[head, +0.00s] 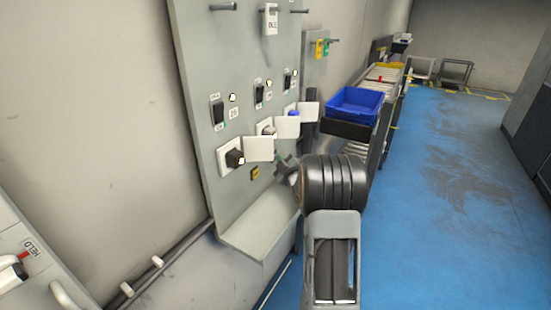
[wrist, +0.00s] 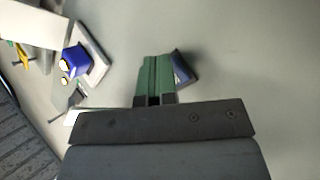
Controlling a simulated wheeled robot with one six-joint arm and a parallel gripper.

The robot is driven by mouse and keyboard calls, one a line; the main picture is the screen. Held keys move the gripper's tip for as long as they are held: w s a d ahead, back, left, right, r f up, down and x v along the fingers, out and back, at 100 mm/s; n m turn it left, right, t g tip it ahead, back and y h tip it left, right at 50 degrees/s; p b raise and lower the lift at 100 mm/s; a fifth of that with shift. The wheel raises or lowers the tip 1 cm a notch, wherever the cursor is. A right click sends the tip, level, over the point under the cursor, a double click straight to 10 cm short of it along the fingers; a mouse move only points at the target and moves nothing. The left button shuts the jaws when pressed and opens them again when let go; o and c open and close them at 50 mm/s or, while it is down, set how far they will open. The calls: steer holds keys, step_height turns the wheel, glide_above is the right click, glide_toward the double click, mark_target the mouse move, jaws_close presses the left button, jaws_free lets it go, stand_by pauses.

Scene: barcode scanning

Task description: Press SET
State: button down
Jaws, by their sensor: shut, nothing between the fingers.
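The grey upright panel (head: 222,120) carries switches, sockets and small labels, and I cannot read SET on any of them. A small yellow square (head: 255,173) sits low on the panel; I cannot tell if it is the SET button. My gripper (head: 281,162) is in front of the lower panel, right of that square, partly hidden by my arm. In the wrist view its green fingers (wrist: 154,72) are together and empty. A small dark bluish block (wrist: 184,69) shows just right of the fingertips, partly hidden behind them. I cannot tell whether they touch.
White flaps (head: 259,149) stick out from the panel's sockets. A blue plug (wrist: 74,60) is left of my fingers in the wrist view. A ledge (head: 262,228) juts out below. A blue bin (head: 354,106) stands on the conveyor at right. Blue floor (head: 450,190) is clear.

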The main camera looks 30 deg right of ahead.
steer(key=shift+s, duration=0.15)
steer(key=shift+s+d+b, duration=0.35)
steer(key=shift+s+b, duration=0.05)
steer(key=shift+s, duration=0.2)
steer(key=shift+s+d+b, duration=0.2)
steer(key=shift+s+d, duration=0.2)
steer(key=shift+s, duration=0.35)
steer(key=shift+s+d+b, duration=0.15)
steer(key=shift+s+d, duration=0.25)
steer(key=shift+s, duration=0.3)
steer(key=shift+s+d+b, duration=0.2)
steer(key=shift+s+d, duration=0.2)
steer(key=shift+s, duration=0.35)
